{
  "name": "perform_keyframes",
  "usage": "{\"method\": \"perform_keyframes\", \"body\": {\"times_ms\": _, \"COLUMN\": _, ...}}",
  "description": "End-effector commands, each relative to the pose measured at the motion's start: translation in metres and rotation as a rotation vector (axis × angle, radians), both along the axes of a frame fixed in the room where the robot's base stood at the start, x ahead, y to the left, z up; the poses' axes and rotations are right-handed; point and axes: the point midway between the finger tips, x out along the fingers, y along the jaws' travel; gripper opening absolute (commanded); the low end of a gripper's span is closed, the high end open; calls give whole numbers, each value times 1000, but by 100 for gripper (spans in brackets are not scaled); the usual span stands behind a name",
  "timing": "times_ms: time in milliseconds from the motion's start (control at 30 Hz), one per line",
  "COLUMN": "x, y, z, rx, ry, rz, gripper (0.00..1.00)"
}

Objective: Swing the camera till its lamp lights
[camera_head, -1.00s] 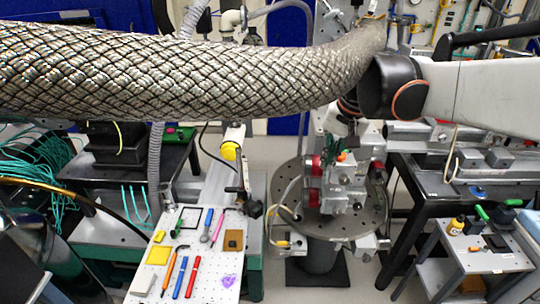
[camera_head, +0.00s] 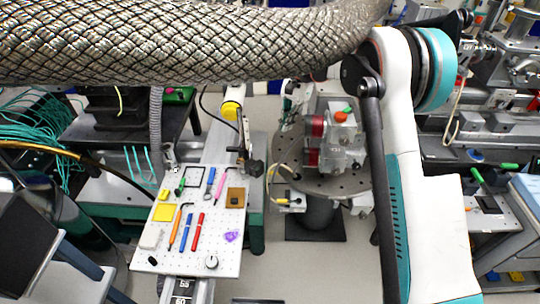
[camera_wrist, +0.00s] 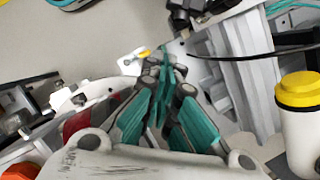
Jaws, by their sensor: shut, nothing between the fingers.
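My gripper (camera_wrist: 160,75) shows in the wrist view with its teal fingers drawn together and nothing between them. A small black block (camera_head: 253,168) hangs by a thin post beside the pegboard's right edge. It may be the camera, but I cannot be sure. A similar dark fitting (camera_wrist: 188,14) shows at the top of the wrist view, apart from my fingertips. I see no lit lamp on either.
A braided hose (camera_head: 180,45) crosses the top of the head view. A white pegboard (camera_head: 215,262) holds pens and small tools. A yellow-capped cylinder (camera_wrist: 300,90) stands at right in the wrist view, near a dark cable (camera_wrist: 250,54). Bare floor shows below the stage.

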Motion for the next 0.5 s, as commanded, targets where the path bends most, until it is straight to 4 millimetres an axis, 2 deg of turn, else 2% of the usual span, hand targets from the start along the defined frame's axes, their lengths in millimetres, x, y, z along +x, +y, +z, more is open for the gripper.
{"method": "perform_keyframes", "body": {"times_ms": 100, "x": 4, "y": 4, "z": -13, "rx": -1, "ry": 27, "rz": -12, "gripper": 0}}
{"method": "perform_keyframes", "body": {"times_ms": 333, "x": 2, "y": 8, "z": -30, "rx": -2, "ry": 39, "rz": -16, "gripper": 0}}
{"method": "perform_keyframes", "body": {"times_ms": 500, "x": -6, "y": 16, "z": -57, "rx": -1, "ry": 38, "rz": -16, "gripper": 0}}
